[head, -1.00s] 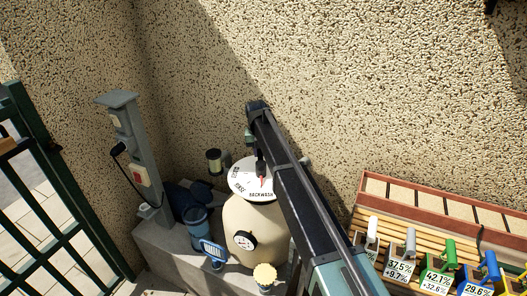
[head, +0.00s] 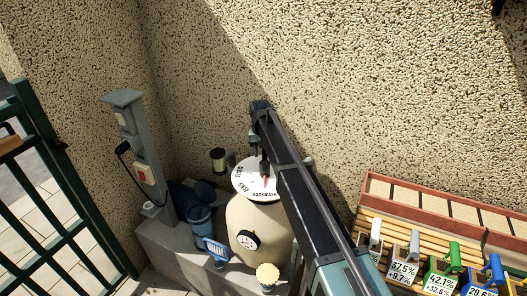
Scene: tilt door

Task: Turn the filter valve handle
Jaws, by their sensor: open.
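The filter is a cream, rounded tank (head: 252,222) with a round pressure gauge (head: 249,240) on its front. A white valve dial (head: 245,180) lies on top, with black lettering including "BACKWASH" and a small red mark (head: 265,182). My gripper (head: 265,172) points down over the right part of the dial, close to the red mark. It is open; its fingers are small and dark here. The valve handle cannot be made out clearly; my arm and gripper cover the dial's right side. I cannot tell whether the fingers touch anything.
A grey post (head: 144,155) with a switch box stands left of the tank, beside a blue pump (head: 200,222) on a concrete plinth. A green gate (head: 62,190) is at far left. A wooden bench (head: 400,236) with several coloured, labelled items is at right. Pebbled walls close the back.

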